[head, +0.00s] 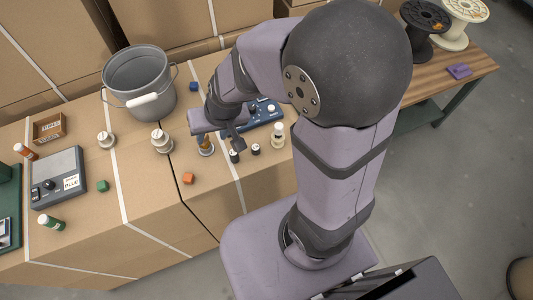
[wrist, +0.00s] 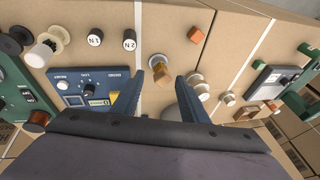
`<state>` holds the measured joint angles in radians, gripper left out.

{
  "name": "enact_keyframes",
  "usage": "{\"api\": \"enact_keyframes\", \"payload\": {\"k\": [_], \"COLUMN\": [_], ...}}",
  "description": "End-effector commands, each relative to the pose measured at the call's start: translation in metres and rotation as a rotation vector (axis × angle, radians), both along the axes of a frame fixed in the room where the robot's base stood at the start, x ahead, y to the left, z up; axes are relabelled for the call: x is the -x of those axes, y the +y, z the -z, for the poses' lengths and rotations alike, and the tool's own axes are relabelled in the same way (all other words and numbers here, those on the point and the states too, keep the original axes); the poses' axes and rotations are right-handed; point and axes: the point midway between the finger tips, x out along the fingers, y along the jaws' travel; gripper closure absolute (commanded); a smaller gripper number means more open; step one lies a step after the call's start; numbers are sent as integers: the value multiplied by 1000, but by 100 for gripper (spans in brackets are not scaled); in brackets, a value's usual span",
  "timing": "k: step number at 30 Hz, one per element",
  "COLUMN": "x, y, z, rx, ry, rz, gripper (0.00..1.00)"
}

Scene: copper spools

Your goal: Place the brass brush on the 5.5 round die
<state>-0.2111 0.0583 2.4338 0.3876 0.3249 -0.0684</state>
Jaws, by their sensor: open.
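A small upright brown-and-tan piece on a blue-grey round base (head: 206,148), likely the brass brush, stands on the cardboard top. It also shows between my fingertips in the wrist view (wrist: 160,73). My gripper (head: 222,141) is open above and around it, with both dark blue fingers (wrist: 159,76) apart; I cannot tell whether they touch it. Either may be the 5.5 round die; no size marking is readable.
A grey bucket (head: 139,83) stands behind. An orange cube (head: 188,178) lies in front, and two black-and-white cylinders (wrist: 95,37) stand near a blue instrument (wrist: 94,89). A grey box (head: 57,176) and green cube (head: 102,186) are at left.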

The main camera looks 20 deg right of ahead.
Motion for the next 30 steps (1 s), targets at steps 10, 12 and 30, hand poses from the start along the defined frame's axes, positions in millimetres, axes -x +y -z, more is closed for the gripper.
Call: {"api": "enact_keyframes", "payload": {"k": [10, 12, 30], "x": [108, 113, 114], "y": [-98, -102, -103], "z": [-2, -3, -3], "rx": [192, 203, 206], "ry": [286, 302, 305], "rz": [-66, -68, -71], "gripper": [60, 60, 60]}}
